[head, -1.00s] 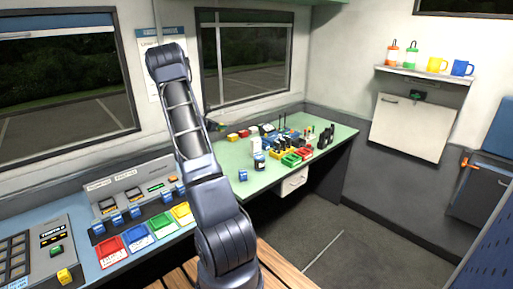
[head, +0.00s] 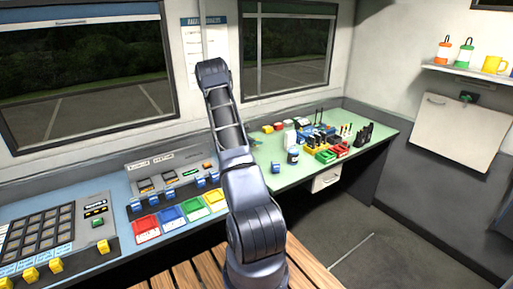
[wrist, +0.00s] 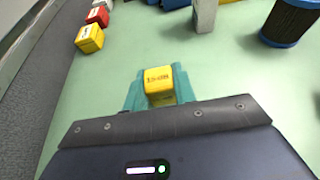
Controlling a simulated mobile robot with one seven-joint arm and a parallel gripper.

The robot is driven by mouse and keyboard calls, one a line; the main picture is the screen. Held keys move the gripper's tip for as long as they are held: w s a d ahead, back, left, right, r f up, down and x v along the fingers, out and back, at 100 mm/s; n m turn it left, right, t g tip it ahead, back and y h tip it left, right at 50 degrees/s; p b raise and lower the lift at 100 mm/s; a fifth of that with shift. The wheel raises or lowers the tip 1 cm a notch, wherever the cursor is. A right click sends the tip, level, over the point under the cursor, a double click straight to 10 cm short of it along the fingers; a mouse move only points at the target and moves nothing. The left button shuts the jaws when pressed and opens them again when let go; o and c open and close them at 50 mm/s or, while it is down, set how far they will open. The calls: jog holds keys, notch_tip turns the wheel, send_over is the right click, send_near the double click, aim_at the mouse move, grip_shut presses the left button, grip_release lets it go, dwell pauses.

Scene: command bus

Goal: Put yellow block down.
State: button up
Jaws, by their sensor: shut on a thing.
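A yellow block (wrist: 158,80) with dark lettering sits between the teal fingers of my gripper (wrist: 159,92) in the wrist view. The fingers are shut on it from both sides. The green tabletop (wrist: 215,75) lies below; I cannot tell whether the block touches it. In the head view my arm hides most of the gripper, and the held block cannot be made out there.
In the wrist view another yellow block (wrist: 90,39) and a red block (wrist: 98,16) stand at upper left by the wall edge. A grey upright piece (wrist: 204,15) and a dark, blue-rimmed cylinder (wrist: 290,22) stand at upper right. Green surface around the gripper is clear.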

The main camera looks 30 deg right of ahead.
aim_at(256, 146)
jog(key=shift+f, duration=1.6)
jog(key=shift+f, duration=0.15)
jog(key=o, duration=1)
